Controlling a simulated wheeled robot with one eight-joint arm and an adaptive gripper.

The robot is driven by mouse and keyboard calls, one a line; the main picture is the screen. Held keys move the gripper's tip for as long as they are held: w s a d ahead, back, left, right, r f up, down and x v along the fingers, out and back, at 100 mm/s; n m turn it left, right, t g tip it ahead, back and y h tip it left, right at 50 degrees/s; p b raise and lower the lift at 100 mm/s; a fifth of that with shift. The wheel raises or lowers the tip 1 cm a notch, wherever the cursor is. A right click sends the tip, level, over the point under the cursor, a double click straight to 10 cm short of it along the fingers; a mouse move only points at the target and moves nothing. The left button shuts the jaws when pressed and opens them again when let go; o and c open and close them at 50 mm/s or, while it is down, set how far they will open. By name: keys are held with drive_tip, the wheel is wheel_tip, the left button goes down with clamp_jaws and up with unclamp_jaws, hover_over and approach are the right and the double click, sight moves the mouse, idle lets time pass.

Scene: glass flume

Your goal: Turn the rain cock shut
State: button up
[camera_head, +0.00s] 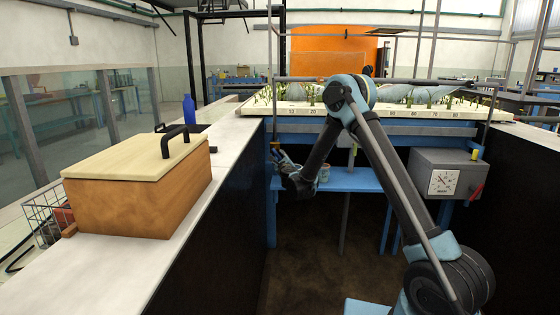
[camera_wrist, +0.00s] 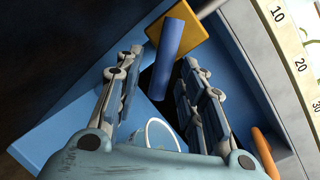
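A blue lever on a yellow block, which looks like the rain cock, shows in the wrist view. The blue lever (camera_wrist: 171,50) runs down from the yellow block (camera_wrist: 188,28), slightly tilted, and appears between the finger lines. My gripper (camera_wrist: 160,62) is open, with a finger on each side of the lever and visible gaps to both. I cannot tell how deep the lever sits between the fingers. In the head view my gripper (camera_head: 284,158) is at the left front leg of the planted bench, and the cock there is small and mostly hidden.
A numbered planted tray (camera_head: 350,108) lies above the gripper. A blue shelf (camera_head: 350,181) bears a mug (camera_head: 324,173). A grey box with a dial (camera_head: 444,182) and a red lever (camera_head: 476,191) is at right. A wooden box (camera_head: 135,190) stands on the left counter. An orange part (camera_wrist: 265,152) is beside the right finger.

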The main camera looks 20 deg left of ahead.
drive_tip(key=shift+x, duration=0.85)
clamp_jaws()
drive_tip(key=shift+s, duration=0.1)
